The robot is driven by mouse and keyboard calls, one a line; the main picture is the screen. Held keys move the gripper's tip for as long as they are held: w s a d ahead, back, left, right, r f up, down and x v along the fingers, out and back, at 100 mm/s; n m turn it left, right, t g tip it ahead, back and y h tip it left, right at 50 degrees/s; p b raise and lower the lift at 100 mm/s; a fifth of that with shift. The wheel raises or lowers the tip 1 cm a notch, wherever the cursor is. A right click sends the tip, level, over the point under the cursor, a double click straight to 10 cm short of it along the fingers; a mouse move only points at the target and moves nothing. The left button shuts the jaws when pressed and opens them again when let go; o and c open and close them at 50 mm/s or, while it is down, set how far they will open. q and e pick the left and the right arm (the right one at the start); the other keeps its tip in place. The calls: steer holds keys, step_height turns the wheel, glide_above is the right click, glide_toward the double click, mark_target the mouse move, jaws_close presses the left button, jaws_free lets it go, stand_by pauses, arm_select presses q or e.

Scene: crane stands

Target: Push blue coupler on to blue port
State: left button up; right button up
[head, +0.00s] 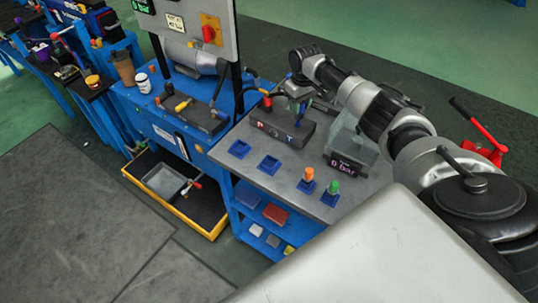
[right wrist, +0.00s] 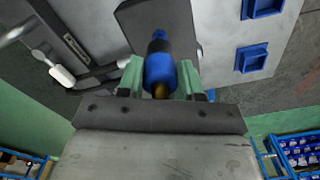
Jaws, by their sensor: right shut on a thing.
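My right gripper (head: 298,92) is over the dark port block (head: 280,130) on the grey bench top in the head view. In the right wrist view my right gripper (right wrist: 160,78) has its green fingers shut on the blue coupler (right wrist: 159,66), with brass showing at its near end. The coupler's dark far end points toward a dark block face (right wrist: 130,18). The port block carries P and T marks on its front. The blue port is not clear in either view, and I cannot tell whether the coupler touches it. My left gripper is not in view.
A clear box with a "0 Bar" display (head: 350,150) stands right of the block. Empty blue holders (head: 269,165) and orange (head: 307,174) and green (head: 333,186) couplers stand in front. A dark valve unit (head: 195,113) is on the left. A red-handled tool (head: 485,135) is at far right.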

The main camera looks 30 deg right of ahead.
steer(key=shift+f+b, duration=0.75)
steer(key=shift+f, duration=0.7)
steer(key=o, duration=1.1)
steer(key=shift+c, duration=0.2)
steer(key=shift+r, duration=0.1)
step_height(320, 180, up, 5)
steer(key=p, duration=0.5)
